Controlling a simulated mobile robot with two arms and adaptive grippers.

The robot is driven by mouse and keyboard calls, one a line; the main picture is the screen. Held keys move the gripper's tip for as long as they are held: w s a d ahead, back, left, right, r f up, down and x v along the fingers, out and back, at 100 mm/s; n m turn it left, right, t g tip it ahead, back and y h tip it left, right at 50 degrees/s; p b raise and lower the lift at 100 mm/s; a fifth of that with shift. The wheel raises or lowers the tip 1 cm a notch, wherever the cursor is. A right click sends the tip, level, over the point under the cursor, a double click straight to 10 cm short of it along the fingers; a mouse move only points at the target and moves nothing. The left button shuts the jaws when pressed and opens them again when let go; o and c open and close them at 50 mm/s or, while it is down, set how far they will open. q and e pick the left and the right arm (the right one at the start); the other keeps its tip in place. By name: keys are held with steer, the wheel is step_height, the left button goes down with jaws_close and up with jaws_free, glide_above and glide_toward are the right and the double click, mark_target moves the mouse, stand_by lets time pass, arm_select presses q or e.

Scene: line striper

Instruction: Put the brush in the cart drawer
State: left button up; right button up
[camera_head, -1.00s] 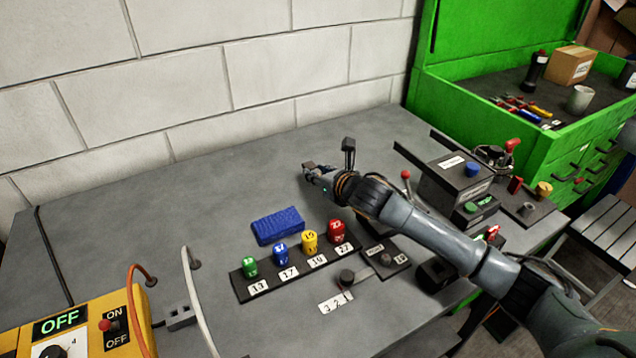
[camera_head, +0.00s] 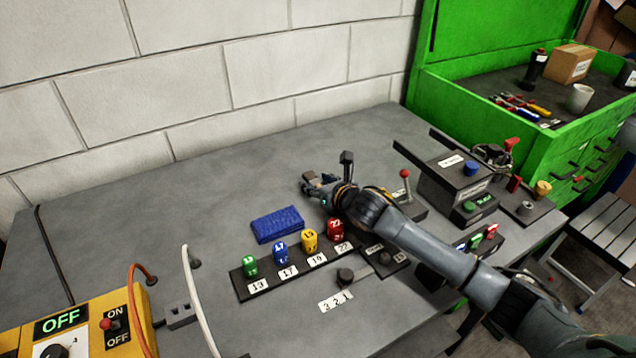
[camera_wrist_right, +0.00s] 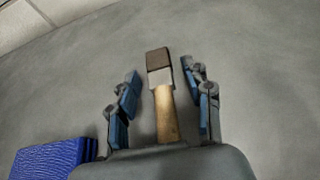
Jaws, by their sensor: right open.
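The brush (camera_wrist_right: 166,105) lies on the grey table between the fingers of my right gripper (camera_wrist_right: 165,80) in the right wrist view. It has a pale wooden handle, a metal collar and dark bristles pointing away from the palm. The fingers are open on either side, with gaps to the handle. In the head view my right gripper (camera_head: 327,172) is low over the table behind the blue block, and it mostly hides the brush. The green cart (camera_head: 540,150) stands at the right; its front drawers with dark handles (camera_head: 566,170) look shut. My left gripper is not in view.
A blue block (camera_head: 277,225) lies beside the gripper. Numbered coloured dials (camera_head: 310,240) sit in front on a dark strip. Control boxes (camera_head: 455,180) with a red-knobbed lever stand between gripper and cart. The table's back left is clear.

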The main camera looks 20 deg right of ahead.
steer(key=shift+r, duration=0.15)
steer(key=v, duration=1.2)
steer(key=shift+r, duration=0.1)
steer(key=shift+w, duration=0.15)
steer(key=shift+c, duration=0.4)
